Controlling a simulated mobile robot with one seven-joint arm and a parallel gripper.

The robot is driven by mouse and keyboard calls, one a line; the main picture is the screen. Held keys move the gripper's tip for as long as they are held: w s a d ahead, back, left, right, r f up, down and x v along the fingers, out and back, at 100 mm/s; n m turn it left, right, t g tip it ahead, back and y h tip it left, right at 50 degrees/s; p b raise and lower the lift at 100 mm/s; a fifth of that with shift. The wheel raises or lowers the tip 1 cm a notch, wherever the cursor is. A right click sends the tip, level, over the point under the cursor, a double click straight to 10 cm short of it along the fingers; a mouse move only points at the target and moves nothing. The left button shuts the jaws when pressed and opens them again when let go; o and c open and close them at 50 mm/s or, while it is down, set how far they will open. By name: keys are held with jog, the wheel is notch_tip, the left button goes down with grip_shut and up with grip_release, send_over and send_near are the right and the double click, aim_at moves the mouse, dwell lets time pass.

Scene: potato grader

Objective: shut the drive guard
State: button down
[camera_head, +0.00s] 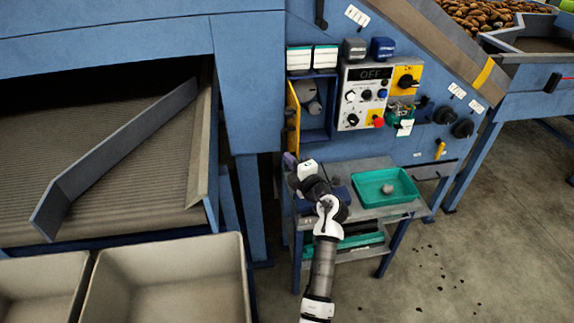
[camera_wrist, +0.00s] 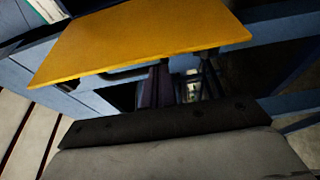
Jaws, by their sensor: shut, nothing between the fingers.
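The drive guard (camera_head: 293,116) is a yellow panel standing open at the left side of a blue box (camera_head: 316,131) on the machine's front. Grey round drive parts (camera_head: 314,107) show inside the box. The guard also fills the upper part of the wrist view (camera_wrist: 145,42), seen as a broad yellow plate. My gripper (camera_head: 289,160) is just below the guard's lower end, shut and empty. Its dark fingers (camera_wrist: 160,88) show in the wrist view below the plate's edge. I cannot tell whether they touch the guard.
A control panel (camera_head: 369,95) with knobs and a red button is right of the box. Below it, a side table (camera_head: 345,215) holds a teal tray (camera_head: 359,188) with a grey lump in it. A blue machine leg (camera_head: 252,200) stands left of my arm. Open floor (camera_head: 450,270) lies at the right.

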jog(key=shift+w+d, duration=0.15)
jog(key=shift+d, duration=0.55)
jog(key=shift+d, duration=0.1)
